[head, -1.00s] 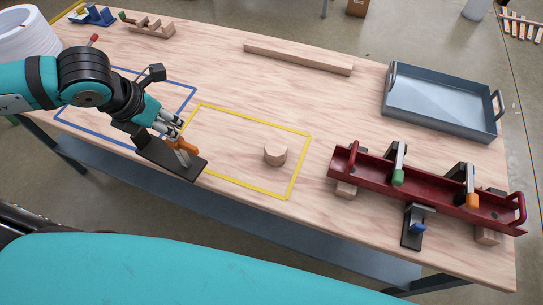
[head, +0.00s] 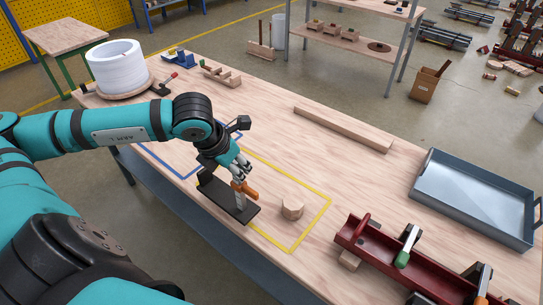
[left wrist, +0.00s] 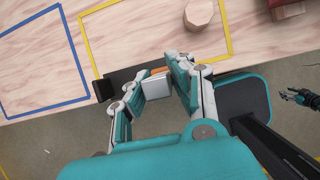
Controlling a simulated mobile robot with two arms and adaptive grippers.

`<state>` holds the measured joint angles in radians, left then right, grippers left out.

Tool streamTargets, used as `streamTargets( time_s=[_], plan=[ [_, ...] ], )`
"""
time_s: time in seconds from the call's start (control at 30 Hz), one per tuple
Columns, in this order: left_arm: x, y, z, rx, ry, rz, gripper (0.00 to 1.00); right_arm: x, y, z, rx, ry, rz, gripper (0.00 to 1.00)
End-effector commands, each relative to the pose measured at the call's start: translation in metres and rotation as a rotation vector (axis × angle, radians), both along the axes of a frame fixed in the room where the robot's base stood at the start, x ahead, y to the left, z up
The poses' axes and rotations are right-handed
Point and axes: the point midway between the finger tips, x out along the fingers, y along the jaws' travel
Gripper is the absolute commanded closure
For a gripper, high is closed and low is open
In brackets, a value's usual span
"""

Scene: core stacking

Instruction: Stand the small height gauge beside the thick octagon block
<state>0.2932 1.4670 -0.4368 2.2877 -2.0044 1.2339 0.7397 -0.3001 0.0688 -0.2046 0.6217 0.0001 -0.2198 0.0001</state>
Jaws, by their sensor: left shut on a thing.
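The height gauge shows a long black base (head: 236,204), a pale post and an orange part. The thick octagon block (head: 292,208) is light wood and sits inside the yellow outline; it also shows in the left wrist view (left wrist: 199,13). My left gripper (head: 242,176) is shut on the gauge's upper part, left of the block. In the left wrist view its fingers (left wrist: 158,90) flank the silver-grey part. Base and block are apart. I cannot tell whether the base touches the table. A small dark gripper, apparently my right (left wrist: 298,97), shows over the floor; its jaws are unclear.
The yellow outline (head: 312,225) surrounds the block, with a blue outline (head: 165,163) left of it. A red channel with clamps (head: 378,246) and a grey tray (head: 475,195) stand to the right. A wooden bar (head: 343,129) lies behind. Table between bar and block is clear.

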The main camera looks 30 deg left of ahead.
Motion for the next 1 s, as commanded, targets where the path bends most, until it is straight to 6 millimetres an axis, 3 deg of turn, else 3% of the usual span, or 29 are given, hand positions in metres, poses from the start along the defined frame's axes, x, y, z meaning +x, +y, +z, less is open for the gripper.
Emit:
streamTargets(
  time_s=[0.5,0.73,1.0],
  plan=[
    [0.096,-0.023,-0.004,-0.003,-0.002,0.0,1.0,0.0,-0.013,0.043,-0.016,0.0,-0.002,0.59],
    [0.11,-0.025,-0.012,0.001,0.002,-0.001,1.0,0.0,-0.013,0.049,-0.016,0.001,-0.003,0.59],
    [0.11,-0.025,-0.043,0.0,0.002,0.0,1.0,0.0,-0.013,0.062,-0.016,0.002,-0.001,0.59]
  ],
)
